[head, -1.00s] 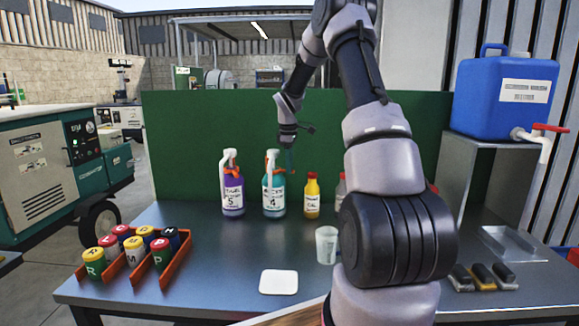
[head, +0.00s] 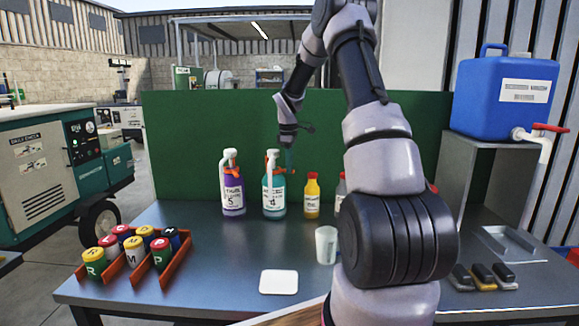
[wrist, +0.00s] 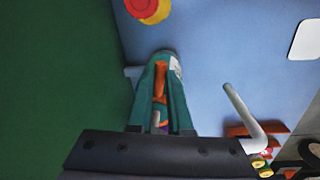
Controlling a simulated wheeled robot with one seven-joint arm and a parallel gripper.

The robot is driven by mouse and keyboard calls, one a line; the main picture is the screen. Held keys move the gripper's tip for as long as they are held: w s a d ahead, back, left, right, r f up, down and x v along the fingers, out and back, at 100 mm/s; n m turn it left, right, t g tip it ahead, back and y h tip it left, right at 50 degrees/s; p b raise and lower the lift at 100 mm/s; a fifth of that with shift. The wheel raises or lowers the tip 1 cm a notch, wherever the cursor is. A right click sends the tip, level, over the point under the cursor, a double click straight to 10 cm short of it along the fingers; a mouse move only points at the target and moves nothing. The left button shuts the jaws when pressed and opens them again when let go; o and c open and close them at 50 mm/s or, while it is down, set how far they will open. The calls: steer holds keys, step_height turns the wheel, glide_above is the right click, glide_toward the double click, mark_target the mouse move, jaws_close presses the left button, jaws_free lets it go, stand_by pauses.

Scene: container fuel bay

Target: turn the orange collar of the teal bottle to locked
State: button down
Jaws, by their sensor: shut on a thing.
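The teal bottle (head: 273,198) stands upright at the back of the bench, with a white top and a label. Its orange collar (head: 273,158) sits around the neck. My gripper (head: 289,160) is at the bottle's neck, just right of the white top. In the wrist view my gripper (wrist: 160,98) has its teal fingers shut on the orange collar (wrist: 160,80), which shows between them. Part of the teal bottle's label shows beyond the fingers. The collar's marks are too small to read, so its lock position cannot be told.
A purple bottle (head: 233,195) stands close on the left, a yellow bottle (head: 312,198) on the right. A cup (head: 326,245), a white pad (head: 279,282) and orange racks (head: 176,268) with canisters are nearer. A green panel (head: 200,125) stands close behind the bottles.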

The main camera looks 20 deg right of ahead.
stand_by(0.8)
steer(key=shift+s+a+m+g, duration=0.1)
steer(key=shift+s+a+m, duration=0.35)
steer(key=shift+m, duration=0.7)
steer(key=shift+s+a+m+g, duration=0.15)
steer(key=shift+a+m, duration=0.45)
steer(key=shift+m, duration=0.6)
steer(key=shift+s+a+m+g, duration=0.1)
steer(key=shift+s+a+m, duration=0.4)
steer(key=shift+m, duration=0.65)
steer(key=shift+w, duration=0.1)
steer(key=c, duration=0.8)
jaws_free()
steer(key=shift+a, duration=0.1)
steer(key=shift+c, duration=0.2)
